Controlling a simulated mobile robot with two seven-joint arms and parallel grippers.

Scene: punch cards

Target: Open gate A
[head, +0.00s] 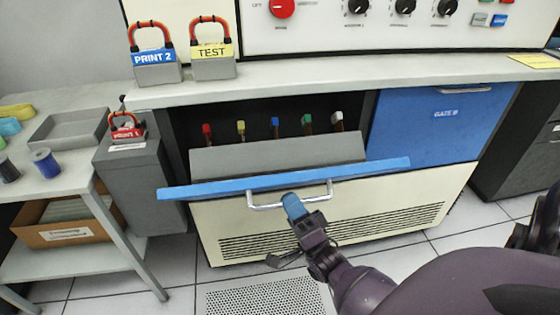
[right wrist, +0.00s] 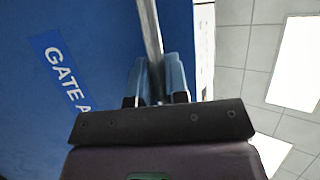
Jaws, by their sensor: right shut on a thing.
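Gate A (head: 380,168) is a blue panel low in the cream machine. In the head view it is tipped outward from its frame, so mostly its top edge shows. Its label is readable in the right wrist view (right wrist: 65,75). A silver bar handle (head: 262,206) is on its front. My right gripper (head: 292,204) is shut on the handle near its middle. The blue fingertips (right wrist: 160,78) clasp the bar in the right wrist view. My left gripper is not in view.
Behind the gate is an opening with several coloured levers (head: 275,128) above a grey panel (head: 280,155). Gate B (head: 420,125) is closed at the right. Padlocks PRINT 2 (head: 157,72) and TEST (head: 213,68) stand on the ledge above; PRINT 1 (head: 127,133) sits on a grey box.

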